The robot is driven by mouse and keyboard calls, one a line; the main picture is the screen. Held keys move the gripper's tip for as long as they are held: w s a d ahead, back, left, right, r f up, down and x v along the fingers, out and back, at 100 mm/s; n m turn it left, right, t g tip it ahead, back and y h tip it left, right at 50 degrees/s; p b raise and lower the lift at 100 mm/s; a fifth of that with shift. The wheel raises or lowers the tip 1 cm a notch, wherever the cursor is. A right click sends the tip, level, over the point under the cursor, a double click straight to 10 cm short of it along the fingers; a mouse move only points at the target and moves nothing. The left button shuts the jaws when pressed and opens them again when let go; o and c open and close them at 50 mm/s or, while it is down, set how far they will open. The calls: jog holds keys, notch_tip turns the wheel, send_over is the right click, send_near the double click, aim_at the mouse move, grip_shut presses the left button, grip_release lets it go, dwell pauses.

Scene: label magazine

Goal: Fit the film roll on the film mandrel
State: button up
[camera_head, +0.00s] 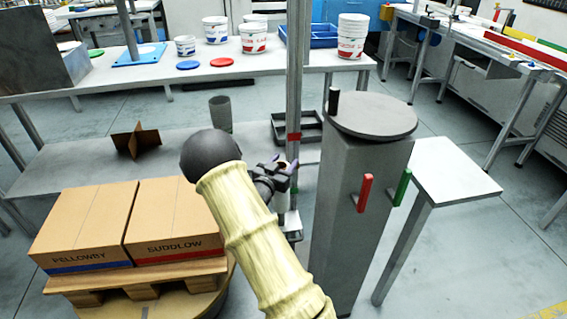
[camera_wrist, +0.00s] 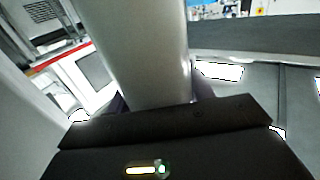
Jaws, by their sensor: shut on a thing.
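My gripper (camera_head: 284,178) is beside the upright metal mast, near its red and green marks. It is shut on a pale grey-white cylinder, which I take for the film roll (camera_wrist: 140,50). In the wrist view the roll runs from the top edge down between the fingers. In the head view a pale part of it (camera_head: 291,222) shows below the gripper, by a small plate (camera_head: 292,237) at the mast. I cannot make out the film mandrel there; the gripper and arm hide much of that spot. I cannot tell whether roll and mandrel touch.
The mast (camera_head: 294,70) stands close to my gripper. A grey pedestal (camera_head: 358,190) with a round top and dark peg (camera_head: 333,101) is at right. Boxes (camera_head: 85,225) on a pallet (camera_head: 150,283) stand at left. A grey tube (camera_head: 220,113) stands behind on the lower shelf.

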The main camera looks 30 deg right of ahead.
notch_tip(320, 180, down, 8)
jog(key=b, duration=0.5)
jog(key=shift+f+b, duration=0.15)
jog(key=shift+b, duration=0.2)
dwell(2.9)
jog(key=o, duration=1.7)
jog(key=p+v, duration=0.4)
jog(key=v, duration=1.3)
jog(key=shift+s+a, duration=0.1)
jog(key=shift+a, duration=0.05)
